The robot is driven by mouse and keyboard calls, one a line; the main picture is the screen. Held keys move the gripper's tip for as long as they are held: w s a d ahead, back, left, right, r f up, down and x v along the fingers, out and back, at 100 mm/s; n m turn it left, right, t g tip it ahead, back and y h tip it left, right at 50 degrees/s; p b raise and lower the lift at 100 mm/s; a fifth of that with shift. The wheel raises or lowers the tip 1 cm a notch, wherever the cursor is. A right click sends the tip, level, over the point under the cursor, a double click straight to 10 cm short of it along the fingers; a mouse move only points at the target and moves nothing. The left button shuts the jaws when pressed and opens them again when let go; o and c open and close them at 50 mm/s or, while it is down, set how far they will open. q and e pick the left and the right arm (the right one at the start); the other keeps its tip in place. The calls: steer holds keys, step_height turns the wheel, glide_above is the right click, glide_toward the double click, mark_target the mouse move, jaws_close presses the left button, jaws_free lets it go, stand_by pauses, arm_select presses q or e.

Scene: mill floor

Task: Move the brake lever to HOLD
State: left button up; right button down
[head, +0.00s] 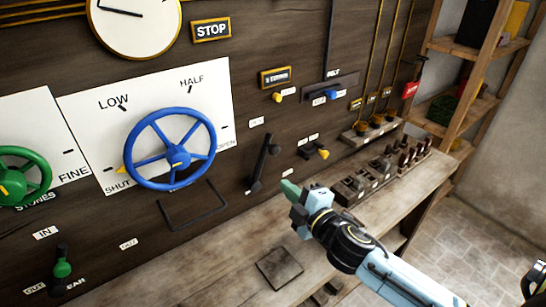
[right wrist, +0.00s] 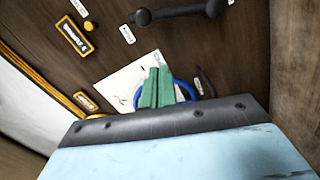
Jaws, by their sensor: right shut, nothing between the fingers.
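A black lever (head: 263,163) on the dark wooden panel, to the right of the blue wheel, looks like the brake lever. Its top leans a little to the right, with small white labels near its ends that are too small to read. It also shows along the top edge of the right wrist view (right wrist: 182,11). My right gripper (head: 290,189), with green fingertips, is shut and empty, to the right of the lever's lower end and apart from it. Its fingertips show in the right wrist view (right wrist: 157,88). My left gripper is not in view.
The blue wheel (head: 178,155) and a thin dark bracket (head: 192,222) stand left of the lever. Small yellow knobs (head: 323,154) and a blue-knobbed belt lever (head: 331,94) are to the right. The wooden bench (head: 225,262) runs below, with switch blocks (head: 352,188) on it.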

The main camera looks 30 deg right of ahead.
steer(key=shift+w+a+r+n+y, duration=0.15)
steer(key=shift+a+r+n+y, duration=0.1)
steer(key=shift+r+n+y, duration=0.35)
steer(key=shift+h, duration=0.3)
steer(key=w+d+p, duration=0.1)
steer(key=w+d, duration=0.1)
steer(key=w, duration=0.9)
steer(key=shift+w+d+f+p, duration=0.2)
steer(key=shift+f+p, duration=0.2)
